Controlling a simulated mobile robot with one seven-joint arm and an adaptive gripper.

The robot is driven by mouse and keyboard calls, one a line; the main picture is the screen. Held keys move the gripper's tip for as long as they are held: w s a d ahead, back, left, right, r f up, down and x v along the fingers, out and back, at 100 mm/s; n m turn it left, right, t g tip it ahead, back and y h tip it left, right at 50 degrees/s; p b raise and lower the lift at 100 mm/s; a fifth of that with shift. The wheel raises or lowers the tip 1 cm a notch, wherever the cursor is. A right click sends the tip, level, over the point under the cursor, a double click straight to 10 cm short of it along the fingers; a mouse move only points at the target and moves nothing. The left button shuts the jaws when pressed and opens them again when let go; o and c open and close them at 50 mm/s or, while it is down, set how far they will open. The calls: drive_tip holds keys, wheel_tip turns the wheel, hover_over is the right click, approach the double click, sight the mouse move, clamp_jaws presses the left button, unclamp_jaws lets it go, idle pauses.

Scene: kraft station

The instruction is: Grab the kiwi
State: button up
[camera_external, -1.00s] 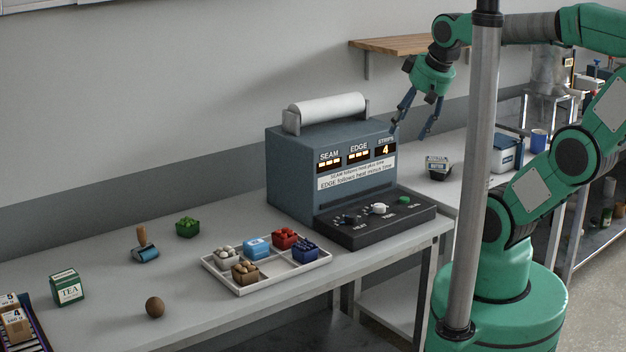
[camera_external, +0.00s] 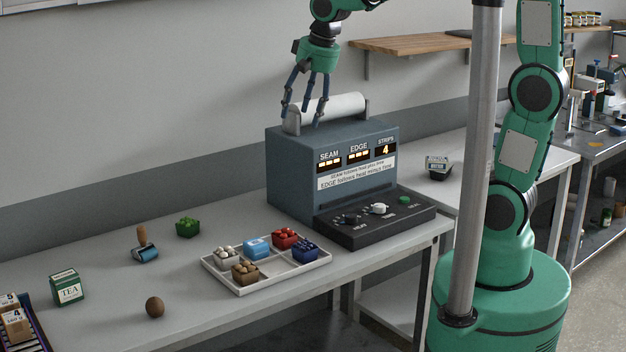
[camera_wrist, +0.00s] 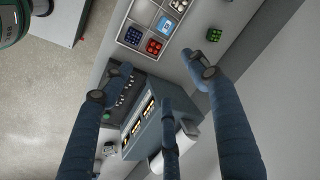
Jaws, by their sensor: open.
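The kiwi (camera_external: 154,307) is a small brown, rounded thing on the near part of the grey table, at the lower left of the external view. It does not show in the wrist view. My gripper (camera_external: 304,112) is open and empty, with its fingers spread and pointing down. In the external view it appears over the left top of the sealing machine, well above the table and far up and right of the kiwi. Its fingers also show in the wrist view (camera_wrist: 160,80), with nothing between them.
The blue-grey machine (camera_external: 300,178) carries a white roll (camera_external: 335,107). A white divided tray (camera_external: 285,284) holds several small coloured baskets. Bare table surrounds the kiwi.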

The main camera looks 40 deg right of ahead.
drive_tip(key=w+a+f+m+g+p, duration=0.1)
drive_tip(key=w+a+f, duration=0.15)
drive_tip(key=a, duration=0.35)
drive_tip(key=w+a+f+p, duration=0.1)
drive_tip(key=w+a+f, duration=0.15)
drive_tip(key=a, duration=0.45)
drive_tip(key=m+g+h+p, duration=0.1)
drive_tip(key=m+g+p, duration=0.1)
drive_tip(key=m+p, duration=0.15)
hover_over(154, 298)
wheel_tip(154, 298, down, 24)
drive_tip(key=r, duration=0.1)
drive_tip(key=shift+a+f, duration=0.1)
drive_tip(key=shift+f, duration=0.15)
drive_tip(key=shift+f, duration=0.1)
drive_tip(key=shift+f, duration=4.2)
